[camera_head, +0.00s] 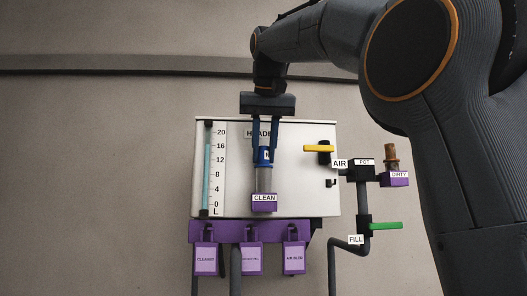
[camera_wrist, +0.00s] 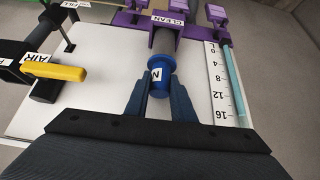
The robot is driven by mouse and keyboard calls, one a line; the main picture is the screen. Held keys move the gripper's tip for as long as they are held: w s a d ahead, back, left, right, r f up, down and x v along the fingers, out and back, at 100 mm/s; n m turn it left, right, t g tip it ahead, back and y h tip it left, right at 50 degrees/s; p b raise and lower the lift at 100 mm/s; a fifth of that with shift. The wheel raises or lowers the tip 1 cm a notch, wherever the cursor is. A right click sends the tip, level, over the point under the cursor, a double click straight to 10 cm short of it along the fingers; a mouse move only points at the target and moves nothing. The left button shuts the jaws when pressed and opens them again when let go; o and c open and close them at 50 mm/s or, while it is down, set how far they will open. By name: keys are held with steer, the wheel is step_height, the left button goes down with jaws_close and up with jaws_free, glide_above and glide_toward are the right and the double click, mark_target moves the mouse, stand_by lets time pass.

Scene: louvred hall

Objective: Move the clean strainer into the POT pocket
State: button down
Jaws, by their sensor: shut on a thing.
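The clean strainer has a blue cap (camera_head: 265,157) with a white label and a grey body (camera_head: 264,180). It stands upright, its lower end at the purple CLEAN pocket (camera_head: 264,203). My gripper (camera_head: 265,148) points down and is shut on the blue cap. In the wrist view the cap (camera_wrist: 160,80) sits between both fingers and the grey body runs to the purple CLEAN block (camera_wrist: 178,36). Whether the lower end is still inside the pocket is hard to tell. The POT pocket (camera_head: 364,166) is a black block to the right, beside the AIR label; its opening is not visible.
A brown strainer (camera_head: 391,156) stands in the purple DIRTY pocket (camera_head: 396,180) right of POT. A yellow lever (camera_head: 319,148) and green lever (camera_head: 386,226) stick out. A level gauge (camera_head: 207,170) is on the panel's left.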

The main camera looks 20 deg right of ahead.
steer(key=shift+f+b, duration=1.1)
steer(key=shift+f, duration=0.3)
steer(key=c, duration=1.4)
jaws_free()
steer(key=shift+c, duration=0.2)
steer(key=r+p, duration=0.2)
steer(key=s+r+p, duration=0.1)
steer(key=r+p, duration=0.1)
steer(key=p, duration=0.1)
steer(key=shift+s+a+r, duration=0.1)
steer(key=shift+s+r, duration=0.1)
steer(key=shift+r, duration=0.15)
steer(key=shift+s+a+r, duration=0.1)
steer(key=shift+s+r, duration=0.15)
steer(key=shift+r, duration=0.8)
steer(key=shift+s, duration=0.1)
